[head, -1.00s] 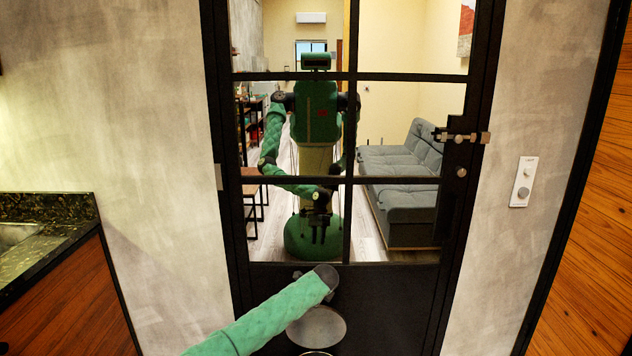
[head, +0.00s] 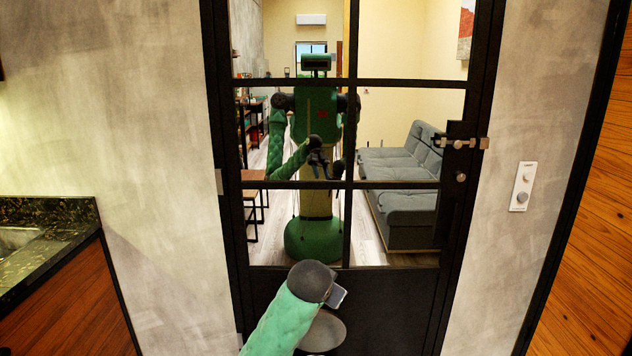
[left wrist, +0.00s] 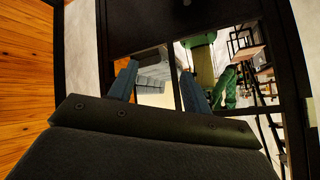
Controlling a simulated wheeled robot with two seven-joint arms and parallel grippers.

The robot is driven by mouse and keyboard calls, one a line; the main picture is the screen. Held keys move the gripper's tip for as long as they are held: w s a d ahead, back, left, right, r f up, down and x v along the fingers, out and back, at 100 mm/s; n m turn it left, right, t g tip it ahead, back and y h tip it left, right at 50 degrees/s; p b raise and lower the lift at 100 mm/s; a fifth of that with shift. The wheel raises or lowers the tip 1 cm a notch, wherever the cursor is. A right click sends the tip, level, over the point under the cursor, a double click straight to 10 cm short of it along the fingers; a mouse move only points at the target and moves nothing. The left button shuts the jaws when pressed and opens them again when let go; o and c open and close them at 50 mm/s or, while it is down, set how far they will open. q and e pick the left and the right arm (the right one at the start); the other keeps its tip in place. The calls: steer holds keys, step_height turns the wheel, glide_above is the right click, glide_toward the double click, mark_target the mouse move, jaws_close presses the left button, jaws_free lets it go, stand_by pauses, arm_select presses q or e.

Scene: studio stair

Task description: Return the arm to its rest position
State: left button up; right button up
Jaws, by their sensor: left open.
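My left arm (head: 283,318) comes in from the bottom of the head view, bent at a dark joint. Its grey gripper (head: 337,296) shows only in part beyond that joint, in front of the door's dark lower panel. In the left wrist view the left gripper (left wrist: 158,85) is open, with two blue-grey fingers spread apart and nothing between them. A green robot that looks like my own reflection (head: 316,120) shows in the door panes, its arm folded in front of its body. My right gripper is not in view.
A black-framed paned door (head: 400,187) stands straight ahead, with a latch (head: 462,143) at its right. A dark counter (head: 50,240) stands at left. A switch plate (head: 523,186) is on the right wall. A grey sofa (head: 400,175) shows in the panes.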

arm_select(q)
steer(key=s+a+f+n+g+p, duration=0.1)
steer(key=s+a+f, duration=0.35)
steer(key=s, duration=0.35)
steer(key=s+a+f+n+p, duration=0.1)
steer(key=s+a+f+n, duration=0.15)
steer(key=s+a, duration=0.4)
steer(key=s+a+f+n+g, duration=0.1)
steer(key=s+a+f, duration=0.25)
steer(key=s, duration=0.55)
steer(key=s+a+f+g+p, duration=0.1)
steer(key=s+f+g, duration=0.1)
steer(key=s+f, duration=0.5)
steer(key=s+a+f+g, duration=0.1)
steer(key=s+f+g, duration=0.2)
steer(key=s+f, duration=0.4)
steer(key=s+n, duration=0.1)
steer(key=s, duration=0.7)
steer(key=shift+f+y+p, duration=0.2)
steer(key=shift+y+p, duration=0.2)
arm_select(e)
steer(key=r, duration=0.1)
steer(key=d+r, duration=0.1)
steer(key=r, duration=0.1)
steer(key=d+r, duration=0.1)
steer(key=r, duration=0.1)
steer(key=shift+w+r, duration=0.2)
